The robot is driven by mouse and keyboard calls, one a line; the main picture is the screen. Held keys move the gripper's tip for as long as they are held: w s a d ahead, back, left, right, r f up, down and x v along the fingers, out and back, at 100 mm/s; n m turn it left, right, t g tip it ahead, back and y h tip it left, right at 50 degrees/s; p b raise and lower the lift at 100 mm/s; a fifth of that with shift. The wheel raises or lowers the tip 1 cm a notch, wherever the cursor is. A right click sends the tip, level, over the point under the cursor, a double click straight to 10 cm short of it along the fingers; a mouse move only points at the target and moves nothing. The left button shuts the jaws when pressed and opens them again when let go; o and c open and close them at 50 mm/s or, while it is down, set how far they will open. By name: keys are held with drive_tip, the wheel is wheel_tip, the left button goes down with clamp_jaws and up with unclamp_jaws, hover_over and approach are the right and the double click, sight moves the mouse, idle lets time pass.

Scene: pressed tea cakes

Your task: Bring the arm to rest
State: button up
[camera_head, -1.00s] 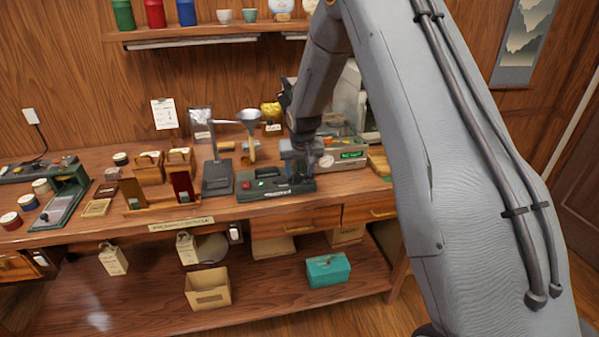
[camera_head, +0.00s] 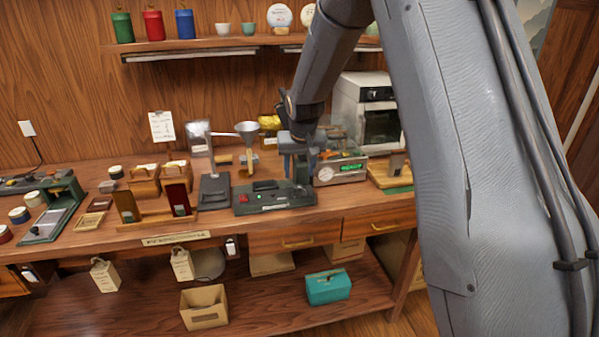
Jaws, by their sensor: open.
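My arm comes in from the right and bends down from the top of the picture. My gripper (camera_head: 303,172) hangs at its end, over the right part of a dark grey device (camera_head: 262,197) with a red switch and a green light on the workbench. The jaws are open and small in the picture. I see nothing held between them. I cannot tell whether the gripper touches the device or hangs just above it.
A scale (camera_head: 341,172) with a green display stands close to the right of my gripper. A white oven (camera_head: 362,112) is behind it. A funnel stand (camera_head: 247,142) is to the left. The workbench (camera_head: 330,205) is crowded. A shelf (camera_head: 190,47) holds canisters and cups.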

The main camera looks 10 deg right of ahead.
drive_tip(key=s+f+g+b, duration=0.1)
drive_tip(key=s+f, duration=0.1)
drive_tip(key=s, duration=1.4)
drive_tip(key=s+f+n+g+b, duration=0.1)
drive_tip(key=s+g+b, duration=0.1)
drive_tip(key=s, duration=1.5)
drive_tip(key=shift+d+f, duration=0.3)
drive_tip(key=shift+f, duration=0.05)
